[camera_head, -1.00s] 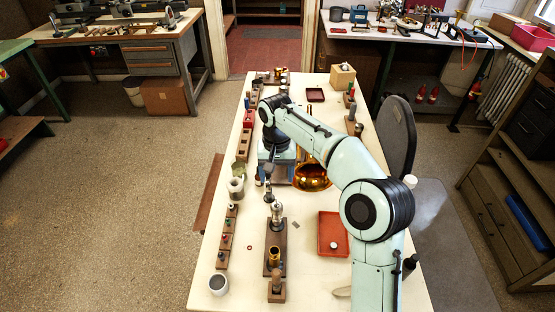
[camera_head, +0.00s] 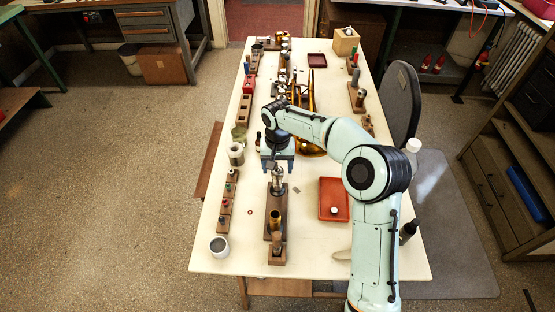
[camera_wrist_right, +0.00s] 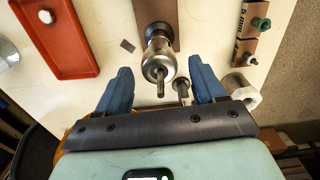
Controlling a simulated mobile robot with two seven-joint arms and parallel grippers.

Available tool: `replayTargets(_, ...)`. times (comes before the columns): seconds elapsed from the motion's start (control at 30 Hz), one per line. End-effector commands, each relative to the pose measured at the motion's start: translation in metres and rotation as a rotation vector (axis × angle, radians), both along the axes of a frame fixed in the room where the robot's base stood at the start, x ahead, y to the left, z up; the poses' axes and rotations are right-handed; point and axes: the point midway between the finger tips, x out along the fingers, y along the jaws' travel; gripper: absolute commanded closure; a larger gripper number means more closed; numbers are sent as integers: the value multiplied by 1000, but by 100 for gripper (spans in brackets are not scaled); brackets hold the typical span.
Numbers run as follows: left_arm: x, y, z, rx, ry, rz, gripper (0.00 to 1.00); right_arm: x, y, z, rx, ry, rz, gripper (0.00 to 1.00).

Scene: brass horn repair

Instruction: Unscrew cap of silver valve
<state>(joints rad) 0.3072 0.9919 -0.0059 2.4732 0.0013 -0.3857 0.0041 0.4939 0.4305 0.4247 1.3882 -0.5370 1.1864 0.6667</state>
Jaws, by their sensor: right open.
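The silver valve (camera_head: 277,186) stands upright on a dark wooden base (camera_head: 268,214) at the table's middle-left. In the right wrist view the valve (camera_wrist_right: 158,62) shows from above, with a round silver top and a thin stem. My right gripper (camera_head: 277,162) is over the valve's upper end in the head view. In the right wrist view its two blue fingers (camera_wrist_right: 160,80) are spread wide, one on each side of the valve, with clear gaps. Nothing is held. The cap's edge is hard to tell from the valve body. My left gripper is not in view.
A red tray (camera_head: 326,212) with a small white round piece lies right of the valve. A brass piece (camera_head: 275,220) and a wooden-handled tool stand nearer on the base. Brass horn tubing lies behind my arm.

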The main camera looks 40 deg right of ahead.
Motion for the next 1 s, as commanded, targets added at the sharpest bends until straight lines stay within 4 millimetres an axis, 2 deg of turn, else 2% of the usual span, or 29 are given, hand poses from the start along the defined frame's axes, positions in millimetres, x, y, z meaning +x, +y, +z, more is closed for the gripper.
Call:
replayTargets(0.3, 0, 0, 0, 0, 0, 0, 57, 0, 0, -3, 1, 1, 0, 31)
replayTargets(0.47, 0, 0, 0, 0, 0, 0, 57, 0, 0, -2, 1, 1, 0, 83)
replayTargets(0.5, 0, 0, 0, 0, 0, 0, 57, 0, 0, -2, 1, 1, 0, 89)
replayTargets(0.6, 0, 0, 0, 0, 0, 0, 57, 0, 0, -2, 1, 1, 0, 89)
replayTargets(0.63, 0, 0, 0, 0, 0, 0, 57, 0, 0, -2, 1, 1, 0, 67)
replayTargets(0.7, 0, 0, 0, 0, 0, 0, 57, 0, 0, -2, 1, 1, 0, 89)
replayTargets(0.73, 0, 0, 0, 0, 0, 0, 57, 0, 0, -2, 1, 1, 0, 97)
replayTargets(0.87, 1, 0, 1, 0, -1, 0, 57, 0, 0, -2, 0, 1, 21, 97)
replayTargets(1.0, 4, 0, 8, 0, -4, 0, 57, 0, 1, 0, 0, 2, 129, 97)
